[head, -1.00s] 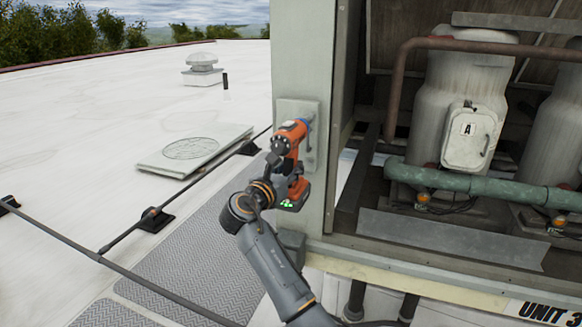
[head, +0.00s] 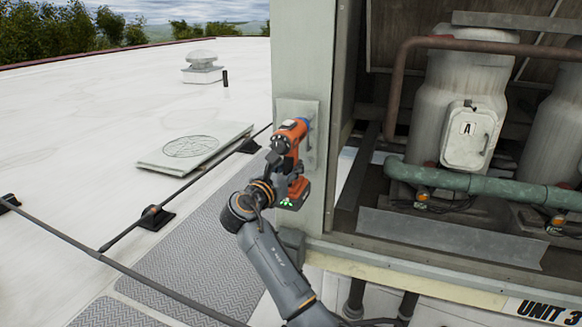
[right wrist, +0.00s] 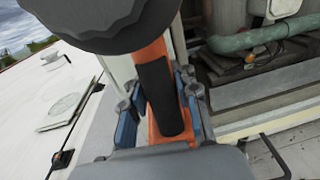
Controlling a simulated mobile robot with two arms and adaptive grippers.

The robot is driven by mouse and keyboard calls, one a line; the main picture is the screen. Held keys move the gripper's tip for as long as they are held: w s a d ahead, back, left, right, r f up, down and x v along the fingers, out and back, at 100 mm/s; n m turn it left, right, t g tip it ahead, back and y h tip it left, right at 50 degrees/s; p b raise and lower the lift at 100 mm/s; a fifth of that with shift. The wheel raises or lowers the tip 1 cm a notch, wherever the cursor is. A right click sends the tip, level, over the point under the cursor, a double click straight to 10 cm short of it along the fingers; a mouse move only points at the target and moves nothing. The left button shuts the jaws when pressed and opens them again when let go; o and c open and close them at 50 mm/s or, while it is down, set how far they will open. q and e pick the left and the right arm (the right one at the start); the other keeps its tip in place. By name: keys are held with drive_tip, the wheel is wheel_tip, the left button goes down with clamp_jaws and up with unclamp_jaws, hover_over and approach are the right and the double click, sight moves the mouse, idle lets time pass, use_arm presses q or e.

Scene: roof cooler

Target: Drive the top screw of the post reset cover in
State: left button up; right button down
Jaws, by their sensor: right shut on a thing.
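An orange and black cordless driver (head: 291,137) is held up against the corner post of the unit in the head view. My right gripper (head: 284,178) is shut on its handle; the right wrist view shows the fingers (right wrist: 158,108) on both sides of the orange and black grip (right wrist: 160,95). The driver's nose points at the upper part of the post reset cover (head: 312,155), a pale grey plate on the post. The top screw and the bit's tip are hidden behind the driver, so I cannot tell whether they touch. My left gripper is out of view.
The open unit bay (head: 440,215) on the right holds white tanks, a rusty pipe and a green pipe (head: 480,184). A dark cable (head: 130,275) on block supports and a flat slab (head: 193,147) lie on the white roof to the left.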

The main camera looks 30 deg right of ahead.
sight(288, 169)
drive_tip(key=shift+w+d+r+p, duration=0.45)
drive_tip(key=shift+w+d, duration=0.2)
drive_tip(key=shift+d, duration=0.1)
idle(1.3)
drive_tip(key=shift+w+d+f+p, duration=0.15)
drive_tip(key=shift+w+d+p, duration=0.15)
drive_tip(key=shift+p, duration=1.8)
idle(1.7)
drive_tip(key=shift+s+a, duration=0.1)
drive_tip(key=shift+s+a+f+p, duration=0.1)
drive_tip(key=shift+s+a+p, duration=0.4)
drive_tip(key=shift+p, duration=0.25)
drive_tip(key=shift+p+v, duration=1.75)
drive_tip(key=shift+v, duration=0.9)
drive_tip(key=shift+s+d, duration=0.1)
drive_tip(key=shift+s, duration=0.1)
